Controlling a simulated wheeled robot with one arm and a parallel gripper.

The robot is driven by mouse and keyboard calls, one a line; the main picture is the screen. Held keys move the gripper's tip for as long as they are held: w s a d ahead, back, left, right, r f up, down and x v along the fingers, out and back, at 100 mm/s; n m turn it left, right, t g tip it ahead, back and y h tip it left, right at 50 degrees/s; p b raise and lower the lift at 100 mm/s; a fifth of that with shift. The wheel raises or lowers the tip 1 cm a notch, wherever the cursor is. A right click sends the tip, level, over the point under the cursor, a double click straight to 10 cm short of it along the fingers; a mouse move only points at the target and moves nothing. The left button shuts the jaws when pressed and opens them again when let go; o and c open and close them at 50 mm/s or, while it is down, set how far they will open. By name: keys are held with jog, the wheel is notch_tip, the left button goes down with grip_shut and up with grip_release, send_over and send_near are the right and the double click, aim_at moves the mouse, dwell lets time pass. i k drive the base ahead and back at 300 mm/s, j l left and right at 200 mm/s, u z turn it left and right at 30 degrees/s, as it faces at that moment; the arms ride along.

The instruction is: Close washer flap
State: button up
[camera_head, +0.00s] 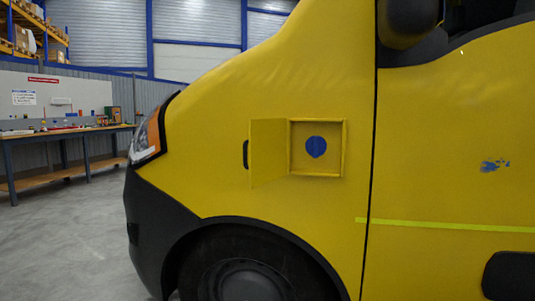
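The washer flap (268,152) is a yellow panel on the side of a yellow van, above the front wheel. It stands open, swung out to the left of a square recess (331,169). A dark handle (246,154) sits on the flap's left edge. A round blue cap (316,147) shows inside the recess. My gripper is not in view.
The van's front wheel (250,280) and dark bumper (150,235) are below and left of the flap. A side mirror (410,20) juts out at the upper right. A workbench (60,134) stands at the far left, with open grey floor before it.

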aim_at(266, 142)
jog(key=i+j+z, duration=0.2)
jog(key=j, duration=0.2)
jog(key=i+j+z, duration=0.2)
jog(key=j, duration=0.25)
jog(key=i+j+z, duration=0.15)
jog(key=j, duration=0.3)
jog(key=j+z, duration=0.2)
jog(key=j, duration=0.25)
jog(key=i+j+z, duration=0.2)
jog(key=j, duration=0.3)
jog(key=k+j, duration=0.15)
jog(key=j, duration=0.2)
jog(key=k+j+z, duration=0.1)
jog(key=j, duration=0.3)
jog(key=k+j, duration=0.2)
jog(key=j, duration=0.15)
jog(key=k+j+z, duration=0.1)
jog(key=j, duration=0.3)
